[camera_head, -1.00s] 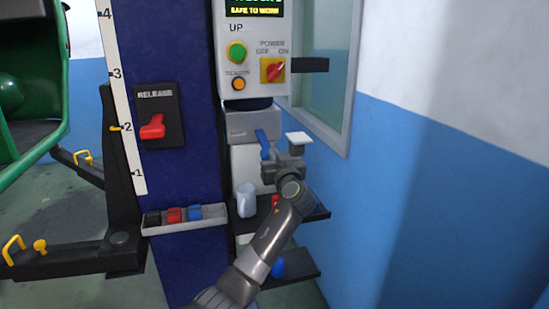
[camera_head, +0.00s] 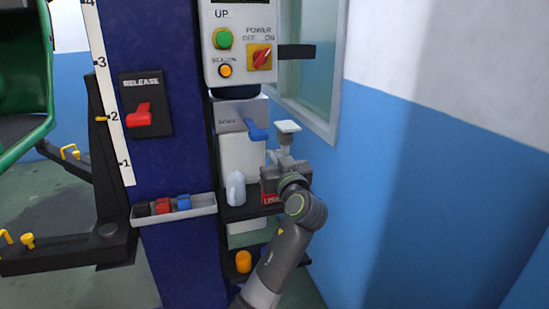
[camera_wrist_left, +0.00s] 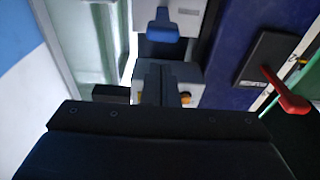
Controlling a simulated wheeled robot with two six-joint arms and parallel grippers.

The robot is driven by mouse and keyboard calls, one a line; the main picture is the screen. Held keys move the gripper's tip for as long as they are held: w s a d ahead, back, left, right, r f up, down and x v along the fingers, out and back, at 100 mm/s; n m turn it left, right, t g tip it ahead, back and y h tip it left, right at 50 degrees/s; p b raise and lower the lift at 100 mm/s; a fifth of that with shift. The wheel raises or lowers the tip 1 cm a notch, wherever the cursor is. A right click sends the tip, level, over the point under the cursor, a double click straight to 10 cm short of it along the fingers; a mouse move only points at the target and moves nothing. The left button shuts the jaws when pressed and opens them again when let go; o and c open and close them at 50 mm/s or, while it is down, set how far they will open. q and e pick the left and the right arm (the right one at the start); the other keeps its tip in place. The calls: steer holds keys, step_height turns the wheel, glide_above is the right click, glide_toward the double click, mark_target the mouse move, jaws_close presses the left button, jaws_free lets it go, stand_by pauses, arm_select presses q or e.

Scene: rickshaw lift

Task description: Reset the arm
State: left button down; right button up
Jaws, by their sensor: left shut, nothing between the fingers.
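My left arm comes up from the bottom of the head view, and its gripper (camera_head: 285,168) is in front of the shelf area beside the blue column. Its fingertips are hard to make out there. In the left wrist view the dark fingers (camera_wrist_left: 153,82) are together, with nothing seen between them. A blue handle (camera_head: 257,132) is just up and left of the gripper in the head view; it also shows beyond the fingers in the wrist view (camera_wrist_left: 162,25). I cannot tell whether they touch. My right gripper is in neither current view.
The blue column (camera_head: 160,90) carries a red release lever (camera_head: 139,116) and a small tray (camera_head: 190,209). A control box (camera_head: 240,45) is above the gripper. A white bottle (camera_head: 235,188) stands on the shelf. A black lift arm (camera_head: 60,257) is left; blue-white wall right.

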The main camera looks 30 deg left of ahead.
stand_by(0.5)
arm_select(q)
step_height(320, 180, down, 25)
steer(key=w+m+g+h+p, duration=0.1)
steer(key=w+m+h+p, duration=0.1)
steer(key=m+h, duration=0.45)
steer(key=s+f+m+g+h+p, duration=0.1)
steer(key=s+f, duration=0.3)
steer(key=f, duration=0.4)
steer(key=s+d+f+m+g+h, duration=0.1)
steer(key=s+f+g, duration=0.1)
steer(key=s+f, duration=0.35)
steer(key=s+f+m+g+h+p, duration=0.1)
steer(key=s+f+m+h, duration=0.15)
steer(key=f, duration=0.65)
steer(key=s+d+f+g+h+p, duration=0.1)
steer(key=s+f, duration=0.6)
steer(key=s, duration=0.8)
steer(key=s+d+f+n+g+h+p, duration=0.1)
steer(key=s+f+g, duration=0.2)
steer(key=s, duration=1.2)
steer(key=s+d+f+g+p, duration=0.1)
steer(key=s+f+g, duration=0.1)
steer(key=s+f, duration=0.8)
steer(key=s, duration=0.6)
steer(key=shift+d+f+n+g+h, duration=0.3)
steer(key=shift+n+h, duration=0.1)
steer(key=shift+w, duration=0.1)
